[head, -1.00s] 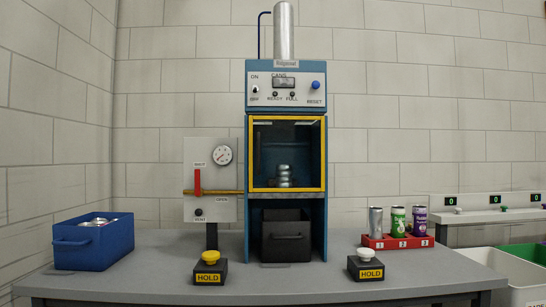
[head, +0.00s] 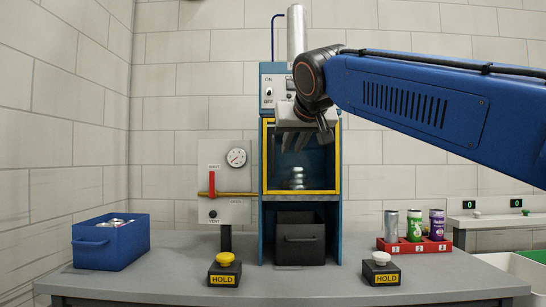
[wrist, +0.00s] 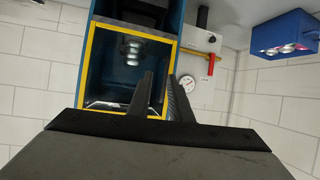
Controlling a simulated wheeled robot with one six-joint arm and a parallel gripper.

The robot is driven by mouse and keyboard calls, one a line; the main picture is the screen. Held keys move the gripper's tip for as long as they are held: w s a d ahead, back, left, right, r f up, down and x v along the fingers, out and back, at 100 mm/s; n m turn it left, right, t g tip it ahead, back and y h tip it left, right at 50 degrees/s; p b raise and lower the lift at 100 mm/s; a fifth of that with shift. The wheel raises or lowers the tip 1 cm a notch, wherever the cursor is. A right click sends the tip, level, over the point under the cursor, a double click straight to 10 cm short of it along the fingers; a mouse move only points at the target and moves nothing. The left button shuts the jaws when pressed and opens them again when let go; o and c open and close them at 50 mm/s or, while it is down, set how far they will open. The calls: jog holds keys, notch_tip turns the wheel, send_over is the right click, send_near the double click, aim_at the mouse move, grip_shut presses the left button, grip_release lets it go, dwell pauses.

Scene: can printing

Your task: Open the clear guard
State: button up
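The clear guard (head: 300,192) is a see-through panel in a yellow frame on the front of the blue press. It appears shut. Its frame also shows in the wrist view (wrist: 86,64), turned upside down.
A valve panel (head: 224,170) with gauge and red lever stands left of the press. A blue bin (head: 110,245), two HOLD buttons (head: 225,270) (head: 381,268) and a red can rack (head: 413,245) are on the table. A dark drawer (head: 300,240) sits below the guard.

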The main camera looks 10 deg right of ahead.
send_near(273, 154)
jog(key=shift+t, duration=0.4)
jog(key=x, duration=1)
jog(key=shift+w+f, duration=0.2)
jog(key=shift+f, duration=0.3)
grip_shut()
